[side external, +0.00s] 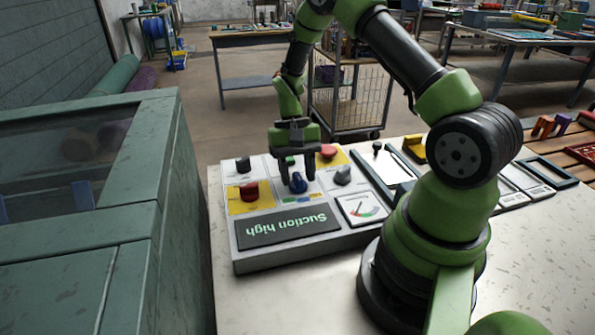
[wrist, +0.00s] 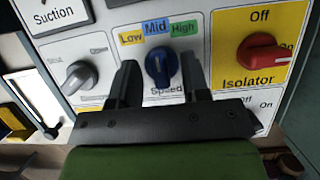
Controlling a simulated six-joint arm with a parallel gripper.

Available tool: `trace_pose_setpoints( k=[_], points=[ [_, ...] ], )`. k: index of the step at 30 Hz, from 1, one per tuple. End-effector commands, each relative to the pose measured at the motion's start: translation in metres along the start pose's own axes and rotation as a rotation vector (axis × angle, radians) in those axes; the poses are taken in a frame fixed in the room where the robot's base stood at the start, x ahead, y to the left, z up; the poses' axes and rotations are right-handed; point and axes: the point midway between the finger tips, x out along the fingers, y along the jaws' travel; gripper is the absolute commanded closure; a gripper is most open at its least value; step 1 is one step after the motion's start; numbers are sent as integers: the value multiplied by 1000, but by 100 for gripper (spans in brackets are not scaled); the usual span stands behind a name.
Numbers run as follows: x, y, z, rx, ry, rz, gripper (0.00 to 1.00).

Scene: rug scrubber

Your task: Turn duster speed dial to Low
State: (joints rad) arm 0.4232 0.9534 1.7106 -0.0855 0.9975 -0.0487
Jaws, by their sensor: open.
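The blue speed dial (wrist: 160,66) sits under a Low, Mid and High label strip (wrist: 157,31) on a white plate. Its white pointer mark appears to point up at Mid. The word "Speed" below it is partly hidden. In the side view the blue dial (side external: 298,183) is on the control panel (side external: 245,261). My gripper (wrist: 159,60) is open, with one finger on each side of the dial. In the wrist view, gaps show between the fingers and the dial. In the side view my gripper (side external: 297,176) points down over it.
A red Isolator knob (wrist: 265,57) on yellow is right of the dial in the wrist view, and a grey knob (wrist: 80,77) is left. The panel's display (side external: 288,226) reads "Suction high". A gauge (side external: 363,209) and a red button (side external: 328,151) are close by.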

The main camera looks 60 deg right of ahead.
Motion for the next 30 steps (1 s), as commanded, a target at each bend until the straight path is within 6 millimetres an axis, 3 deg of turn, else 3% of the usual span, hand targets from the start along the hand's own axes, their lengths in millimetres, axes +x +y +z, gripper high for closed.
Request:
trace_pose_setpoints(
  k=[3, 9, 22, 30],
  points=[
    [0, 0, 0, 0, 0, 0, 57],
    [0, 0, 0, 0, -1, 0, 99],
    [2, 0, 1, -28, -8, 13, 100],
    [2, -1, 2, -169, -9, 71, 100]
  ],
)
